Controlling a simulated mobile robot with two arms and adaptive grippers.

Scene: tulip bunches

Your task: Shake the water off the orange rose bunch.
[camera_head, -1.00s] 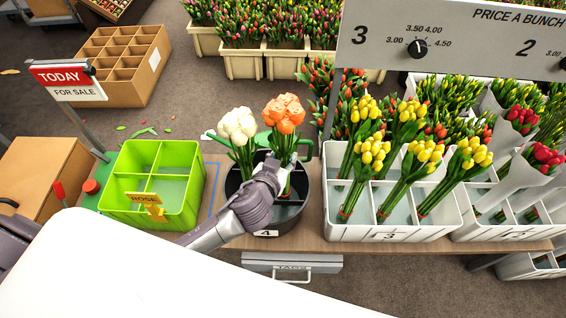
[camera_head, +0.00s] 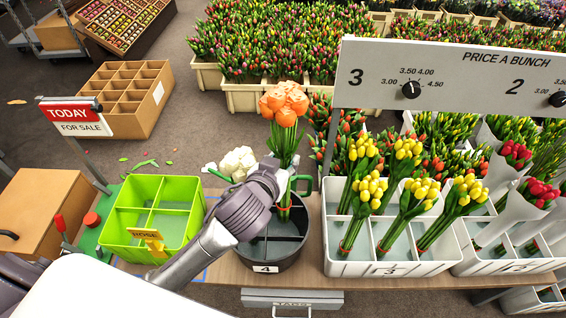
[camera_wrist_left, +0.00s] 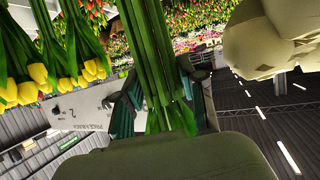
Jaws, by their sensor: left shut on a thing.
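The orange rose bunch (camera_head: 284,104) stands upright above the black bucket (camera_head: 268,258) marked 4. My left gripper (camera_head: 282,182) is shut around its green stems, which also show between the fingers in the left wrist view (camera_wrist_left: 150,60). A red band and the stem ends show below the gripper; I cannot tell whether they are clear of the rim. The white bunch (camera_head: 237,162) is in the bucket behind my left wrist, mostly hidden; a large pale bloom (camera_wrist_left: 262,42) fills the upper right of the left wrist view. My right gripper is not in view.
A green divided crate (camera_head: 122,240) with a ROSE tag stands left of the bucket. A white divided crate (camera_head: 385,269) of yellow tulips stands close on the right, under the price board (camera_head: 450,75). A green handle (camera_head: 303,186) shows behind the bucket.

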